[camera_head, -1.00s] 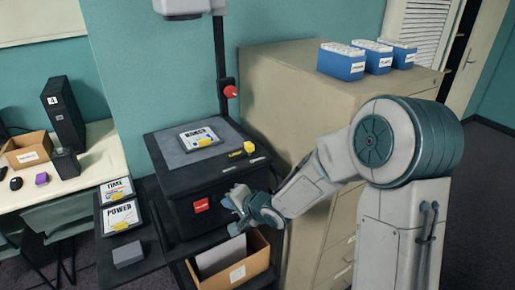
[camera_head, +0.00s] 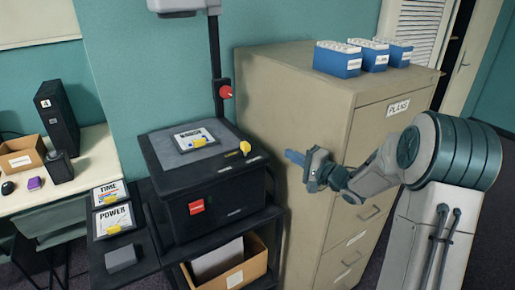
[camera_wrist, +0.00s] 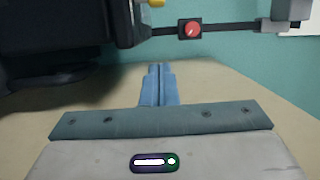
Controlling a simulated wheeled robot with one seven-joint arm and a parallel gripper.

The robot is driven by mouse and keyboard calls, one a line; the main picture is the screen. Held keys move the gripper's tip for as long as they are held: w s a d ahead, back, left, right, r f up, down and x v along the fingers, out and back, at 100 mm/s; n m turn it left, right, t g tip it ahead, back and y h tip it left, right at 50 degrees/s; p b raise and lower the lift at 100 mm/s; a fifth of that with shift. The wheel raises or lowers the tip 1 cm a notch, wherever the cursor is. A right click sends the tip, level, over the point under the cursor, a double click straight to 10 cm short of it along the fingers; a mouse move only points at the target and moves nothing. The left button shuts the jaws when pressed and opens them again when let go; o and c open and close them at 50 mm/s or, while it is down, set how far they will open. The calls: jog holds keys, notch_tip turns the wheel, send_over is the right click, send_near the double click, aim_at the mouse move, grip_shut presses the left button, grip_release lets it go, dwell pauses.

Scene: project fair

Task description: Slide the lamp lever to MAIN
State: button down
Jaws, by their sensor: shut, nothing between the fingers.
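The overhead projector, a black box (camera_head: 207,205) with a grey top, stands on a dark cart. A yellow knob (camera_head: 245,147) rises at its right rear corner, and small pale pieces lie along its right edge. I cannot tell for sure which is the lamp lever, and no MAIN mark is readable. My gripper (camera_head: 294,157) is to the right of the projector, apart from it, in front of the filing cabinet. Its blue fingers are together and empty, pointing left. In the wrist view the shut fingers (camera_wrist: 158,85) show below the dark projector body (camera_wrist: 60,35), with a bit of yellow (camera_wrist: 156,3) at the top edge.
The projector's post carries a red knob (camera_head: 226,92), also in the wrist view (camera_wrist: 190,28). A beige filing cabinet (camera_head: 300,100) stands close behind my gripper, with blue boxes (camera_head: 338,62) on top. A cardboard box (camera_head: 250,262) sits on the cart's lower shelf. Cards lie at left.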

aim_at(258, 156)
jog(key=w+a+p, duration=0.1)
jog(key=a, duration=0.2)
jog(key=w+a+p, duration=0.1)
jog(key=w+a, duration=0.1)
jog(key=a, duration=0.1)
jog(key=w+a, duration=0.2)
jog(key=a, duration=0.2)
jog(key=shift+r+p, duration=0.1)
jog(key=shift+p, duration=0.3)
jog(key=shift+a, duration=0.3)
jog(key=shift+s, duration=0.1)
